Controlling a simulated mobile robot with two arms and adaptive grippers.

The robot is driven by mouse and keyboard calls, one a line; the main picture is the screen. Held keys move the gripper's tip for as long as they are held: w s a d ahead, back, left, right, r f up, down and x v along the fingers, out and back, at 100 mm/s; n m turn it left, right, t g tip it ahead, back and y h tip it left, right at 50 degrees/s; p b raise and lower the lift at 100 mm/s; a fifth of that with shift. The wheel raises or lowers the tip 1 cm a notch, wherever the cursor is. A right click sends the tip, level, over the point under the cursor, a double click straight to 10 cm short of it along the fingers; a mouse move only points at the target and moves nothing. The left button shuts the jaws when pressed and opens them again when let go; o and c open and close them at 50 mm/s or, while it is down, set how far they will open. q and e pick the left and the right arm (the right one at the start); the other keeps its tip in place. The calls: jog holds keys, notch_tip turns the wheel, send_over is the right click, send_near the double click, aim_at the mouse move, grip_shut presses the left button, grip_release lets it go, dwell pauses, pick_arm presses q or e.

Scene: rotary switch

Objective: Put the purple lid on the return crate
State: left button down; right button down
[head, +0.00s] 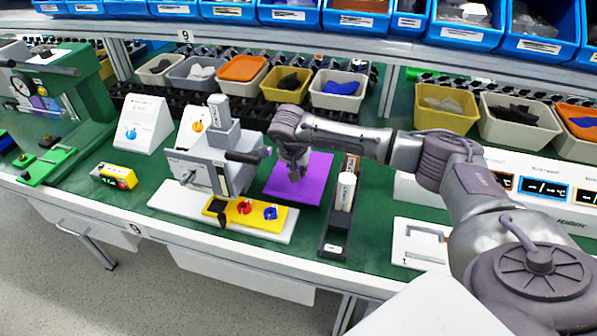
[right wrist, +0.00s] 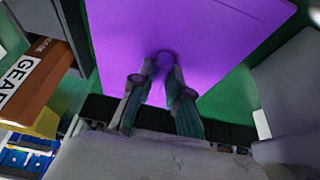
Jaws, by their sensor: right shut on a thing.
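The purple lid (head: 318,176) is a flat square plate in the middle of the head view, over the green bench top. It fills much of the right wrist view (right wrist: 225,35), where its small purple knob (right wrist: 163,62) shows at the fingertips. My right gripper (head: 295,175) reaches down to the lid and its fingers (right wrist: 160,85) are shut on the knob. I cannot tell whether the lid touches the bench. No bin is clearly marked as the return crate; several open bins stand in a row behind. My left gripper is not in view.
A grey press (head: 205,165) stands close left of the lid, with a yellow switch block (head: 245,215) in front. A dark narrow tray (head: 335,235) with a white cylinder (head: 345,192) is close right. An orange-covered bin (head: 242,68) and a bin with blue contents (head: 338,90) stand behind.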

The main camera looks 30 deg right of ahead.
jog(key=shift+f, duration=0.95)
jog(key=c, duration=1.6)
grip_release()
jog(key=shift+f, duration=0.2)
jog(key=o, duration=0.5)
jog(key=shift+c, duration=0.2)
jog(key=shift+r, duration=0.1)
